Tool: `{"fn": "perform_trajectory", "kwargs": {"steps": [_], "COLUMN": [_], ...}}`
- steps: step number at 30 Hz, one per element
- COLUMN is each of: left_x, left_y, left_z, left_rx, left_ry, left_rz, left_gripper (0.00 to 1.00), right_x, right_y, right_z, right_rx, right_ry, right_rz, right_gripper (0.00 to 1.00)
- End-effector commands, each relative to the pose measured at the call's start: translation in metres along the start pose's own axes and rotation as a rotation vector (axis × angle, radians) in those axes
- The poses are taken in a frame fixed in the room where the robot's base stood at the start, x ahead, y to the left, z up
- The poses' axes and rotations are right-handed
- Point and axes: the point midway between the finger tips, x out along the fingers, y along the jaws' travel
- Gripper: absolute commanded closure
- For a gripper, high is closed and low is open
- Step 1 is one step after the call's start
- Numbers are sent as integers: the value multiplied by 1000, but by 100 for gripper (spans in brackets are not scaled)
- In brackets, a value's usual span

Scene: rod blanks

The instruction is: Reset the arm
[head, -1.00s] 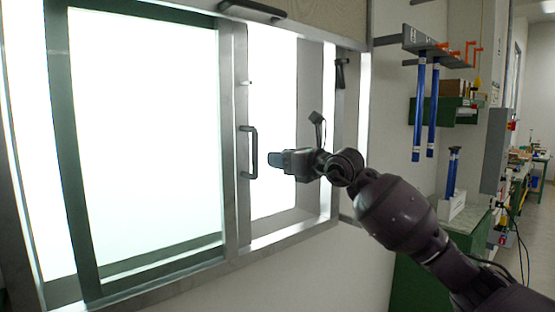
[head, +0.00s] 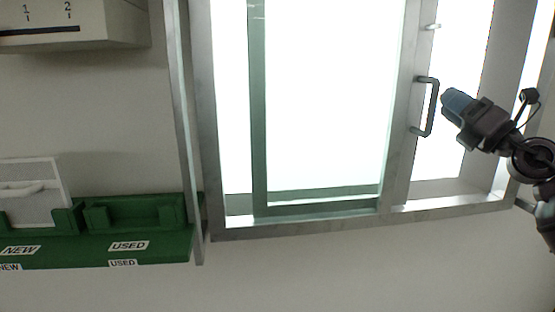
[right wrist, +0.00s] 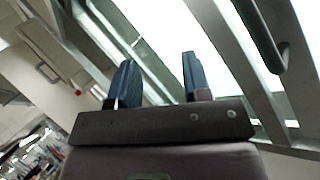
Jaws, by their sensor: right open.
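My right gripper (head: 457,106) is at the right of the head view, just right of the dark door handle (head: 432,108) on the sliding glass panel (head: 330,100). In the right wrist view its two blue fingertips (right wrist: 157,80) stand apart with nothing between them. The handle also shows in the right wrist view (right wrist: 262,38), to the right of the fingers and apart from them. My left gripper is not in view.
A metal frame (head: 300,228) surrounds the bright window. At the left, a green rack (head: 160,246) is labelled NEW and USED, with a pale panel (head: 35,183) in the NEW side. Above it hangs a beige box (head: 120,25) marked 1 and 2.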

Motion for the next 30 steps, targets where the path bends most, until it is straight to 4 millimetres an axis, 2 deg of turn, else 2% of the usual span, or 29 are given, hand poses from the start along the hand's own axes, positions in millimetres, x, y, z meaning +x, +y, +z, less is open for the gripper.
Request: {"fn": "perform_trajectory", "kwargs": {"steps": [5,8,11,15,18,24,30], "left_x": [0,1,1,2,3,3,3], "left_y": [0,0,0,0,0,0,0], "left_z": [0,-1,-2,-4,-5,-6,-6], "left_rx": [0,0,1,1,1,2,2], "left_ry": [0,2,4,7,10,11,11], "left_rz": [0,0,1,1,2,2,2], "left_gripper": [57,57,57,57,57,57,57], "right_x": [-24,-44,-72,-119,-156,-234,-317], "right_y": [-26,-49,-75,-109,-126,-138,-120], "right_z": [-42,-73,-110,-173,-220,-314,-403], "right_rx": [386,614,846,1165,1365,1709,1991], "right_ry": [-115,-187,-265,-382,-463,-624,-799], "right_rz": [-4,-46,-116,-250,-353,-562,-746], "right_gripper": [56,56,56,56,56,56,56]}}
